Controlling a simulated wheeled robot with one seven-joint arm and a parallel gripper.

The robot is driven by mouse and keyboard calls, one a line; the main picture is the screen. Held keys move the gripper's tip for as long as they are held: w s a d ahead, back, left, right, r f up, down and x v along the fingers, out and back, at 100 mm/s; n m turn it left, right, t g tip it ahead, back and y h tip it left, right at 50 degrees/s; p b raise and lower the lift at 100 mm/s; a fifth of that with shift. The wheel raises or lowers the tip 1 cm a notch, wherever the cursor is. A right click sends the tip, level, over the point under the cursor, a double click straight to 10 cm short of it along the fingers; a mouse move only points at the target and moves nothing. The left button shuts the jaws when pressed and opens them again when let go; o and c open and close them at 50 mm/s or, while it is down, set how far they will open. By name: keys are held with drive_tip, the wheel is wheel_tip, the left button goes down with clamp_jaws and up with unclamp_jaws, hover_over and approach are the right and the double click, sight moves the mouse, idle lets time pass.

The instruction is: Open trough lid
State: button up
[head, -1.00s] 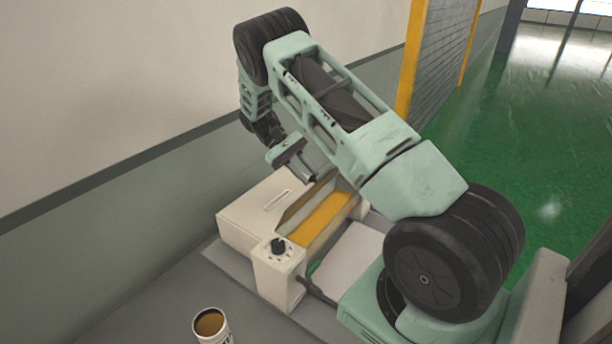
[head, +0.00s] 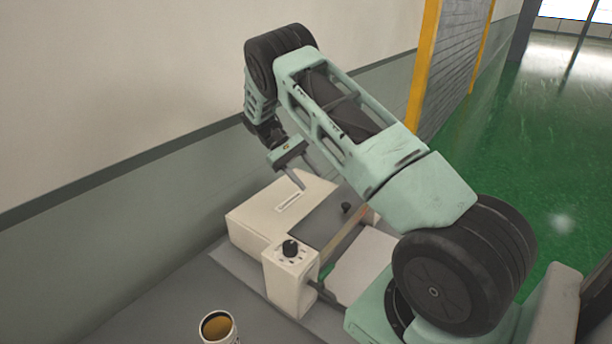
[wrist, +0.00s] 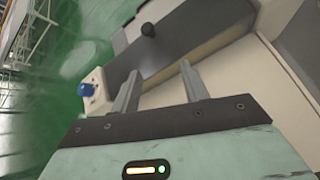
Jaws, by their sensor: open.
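A narrow tan strip (head: 345,238) shows along the lid's near edge, and the trough's contents are hidden. My gripper (head: 302,186) is open and empty, above the cream housing (head: 265,215) to the left of the lid. In the wrist view the two fingers of my gripper (wrist: 163,77) stand apart, with the lid beyond them and neither finger on the knob.
An open can with brown contents (head: 218,328) stands on the grey table (head: 165,300) at the front. The wall is close behind the machine. Green floor (head: 540,150) is clear at the right.

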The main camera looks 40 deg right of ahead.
drive_tip(key=shift+r, duration=0.15)
wheel_tip(320, 180, up, 10)
drive_tip(key=b, duration=0.3)
drive_tip(key=shift+b, duration=0.3)
drive_tip(key=shift+f, duration=0.2)
